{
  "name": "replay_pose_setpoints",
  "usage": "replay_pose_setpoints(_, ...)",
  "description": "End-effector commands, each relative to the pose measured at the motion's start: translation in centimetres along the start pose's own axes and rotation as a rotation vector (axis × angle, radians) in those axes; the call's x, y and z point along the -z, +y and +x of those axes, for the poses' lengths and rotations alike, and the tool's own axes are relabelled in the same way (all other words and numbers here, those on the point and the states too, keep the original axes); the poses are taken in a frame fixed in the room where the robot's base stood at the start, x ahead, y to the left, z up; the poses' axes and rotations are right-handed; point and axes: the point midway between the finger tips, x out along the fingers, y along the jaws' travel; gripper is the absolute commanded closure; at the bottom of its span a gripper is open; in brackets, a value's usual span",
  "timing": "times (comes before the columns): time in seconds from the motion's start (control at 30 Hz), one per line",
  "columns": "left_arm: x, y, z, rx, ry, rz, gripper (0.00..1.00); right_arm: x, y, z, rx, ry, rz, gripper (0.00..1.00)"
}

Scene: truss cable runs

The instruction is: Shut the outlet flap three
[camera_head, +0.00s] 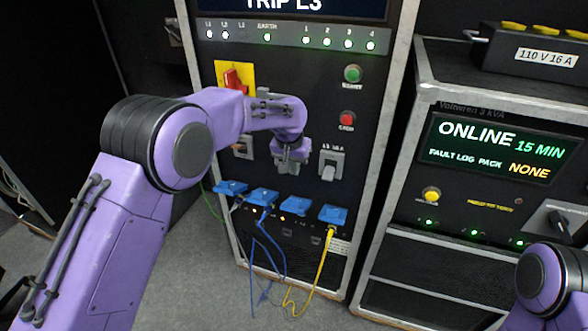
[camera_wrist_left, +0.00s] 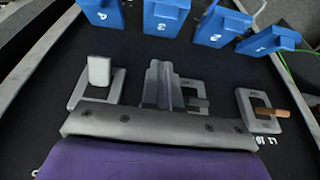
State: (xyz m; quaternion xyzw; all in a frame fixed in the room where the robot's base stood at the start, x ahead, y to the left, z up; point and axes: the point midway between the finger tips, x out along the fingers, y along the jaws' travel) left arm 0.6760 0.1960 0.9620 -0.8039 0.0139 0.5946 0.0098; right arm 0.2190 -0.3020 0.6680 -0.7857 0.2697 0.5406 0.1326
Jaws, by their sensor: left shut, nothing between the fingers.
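Outlet flap three (camera_head: 294,206) is a blue cover, third from the left in the row low on the rack's black panel. No cable shows at it, and I cannot tell how far it stands open. It also shows marked 3 in the left wrist view (camera_wrist_left: 165,17). My left gripper (camera_head: 290,166) is shut and empty in front of the middle breaker, above the flaps. In the left wrist view its fingers (camera_wrist_left: 165,84) point at the panel, apart from the flaps. My right gripper is out of view; only part of my right arm shows at the lower right.
Blue flaps one (camera_head: 231,187), two (camera_head: 262,195) and four (camera_head: 332,214) flank flap three. A blue cable (camera_head: 253,245) and a yellow cable (camera_head: 325,262) hang below. A breaker (camera_head: 330,167) is right of my gripper. A power unit (camera_head: 490,150) stands at right.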

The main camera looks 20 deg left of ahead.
Motion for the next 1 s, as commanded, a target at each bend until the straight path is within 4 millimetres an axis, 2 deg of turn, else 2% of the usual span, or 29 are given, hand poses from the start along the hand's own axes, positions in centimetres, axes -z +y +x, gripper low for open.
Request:
replay_pose_setpoints(0.3,-0.1,0.0,7.0,0.001,-0.003,0.001,1.00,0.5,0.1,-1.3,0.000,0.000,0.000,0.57)
replay_pose_setpoints(0.43,-1.7,0.0,8.3,0.002,-0.004,0.001,1.00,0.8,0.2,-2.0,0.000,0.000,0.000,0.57)
replay_pose_setpoints(0.63,-2.8,0.0,9.5,0.001,0.000,0.001,1.00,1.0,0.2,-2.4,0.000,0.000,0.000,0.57)
replay_pose_setpoints(1.0,-3.0,0.0,9.7,0.001,0.002,0.001,1.00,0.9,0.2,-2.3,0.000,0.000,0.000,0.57)
